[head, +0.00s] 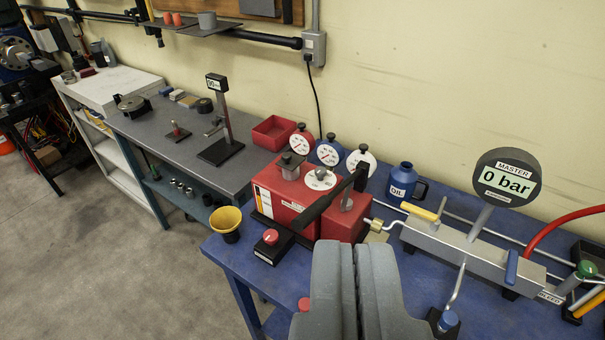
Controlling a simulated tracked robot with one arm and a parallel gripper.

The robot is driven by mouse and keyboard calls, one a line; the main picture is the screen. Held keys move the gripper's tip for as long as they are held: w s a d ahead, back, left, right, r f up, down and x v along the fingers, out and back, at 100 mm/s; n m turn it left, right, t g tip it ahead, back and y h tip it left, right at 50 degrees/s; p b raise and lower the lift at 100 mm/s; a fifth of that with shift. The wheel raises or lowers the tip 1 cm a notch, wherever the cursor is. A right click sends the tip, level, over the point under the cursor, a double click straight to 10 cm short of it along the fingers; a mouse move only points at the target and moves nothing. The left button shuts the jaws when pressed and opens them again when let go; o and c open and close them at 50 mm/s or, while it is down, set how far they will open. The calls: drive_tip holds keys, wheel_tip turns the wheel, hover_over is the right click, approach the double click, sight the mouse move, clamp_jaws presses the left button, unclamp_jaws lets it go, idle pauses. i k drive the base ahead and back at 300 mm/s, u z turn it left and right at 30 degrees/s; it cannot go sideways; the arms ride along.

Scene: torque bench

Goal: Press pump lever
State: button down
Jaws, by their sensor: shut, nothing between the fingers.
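The red pump unit (283,197) stands on the blue bench. A black lever (325,200) slopes across its front, from a higher end at the right down to the left. A low black block with a red knob (271,237) lies near the lever's lower left end. The round master gauge (507,178) at the right reads 0 bar. My gripper (355,246) is at the bottom centre, its two grey fingers shut together and empty. In the picture its tips are just below the lever and pump; I cannot tell the gap in depth.
The blue bench (222,254) also bears a yellow funnel (227,222), small dial gauges (330,152), a blue oil can (403,182) and a metal manifold (450,245) with pipes. A grey bench (160,127) stands to the left. The floor (70,240) at left is clear.

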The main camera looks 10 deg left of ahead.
sight(308, 217)
drive_tip(key=z, duration=0.15)
drive_tip(key=i, duration=1.05)
drive_tip(key=z, duration=0.65)
